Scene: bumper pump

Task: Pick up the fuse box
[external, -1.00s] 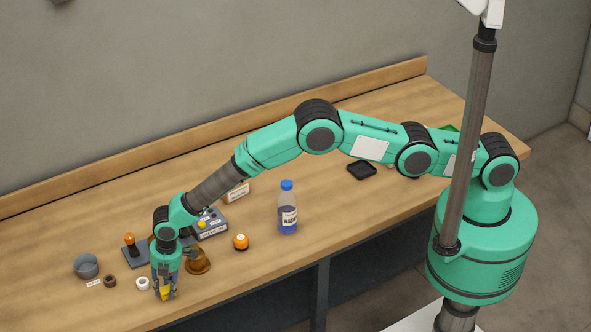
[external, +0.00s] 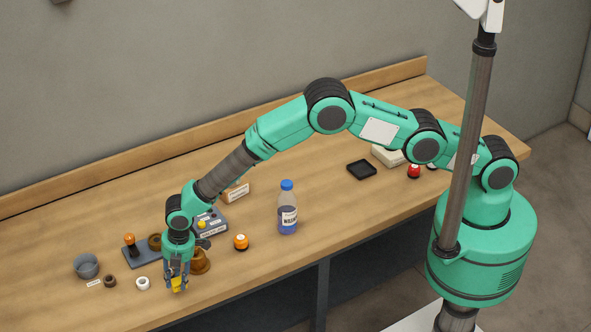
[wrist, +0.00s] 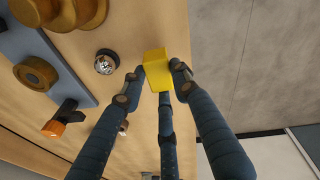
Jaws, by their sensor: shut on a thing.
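The fuse box appears to be the small yellow block (external: 178,283) near the table's front edge at the left. My gripper (external: 176,280) points down and is shut on it. In the wrist view the yellow block (wrist: 157,68) sits between the dark fingertips of my gripper (wrist: 160,78), with its yellow top and one side uncovered. It seems to be held above the wooden table, but the exact height is hard to tell.
A blue-capped bottle (external: 288,212) and orange button (external: 241,242) stand right.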

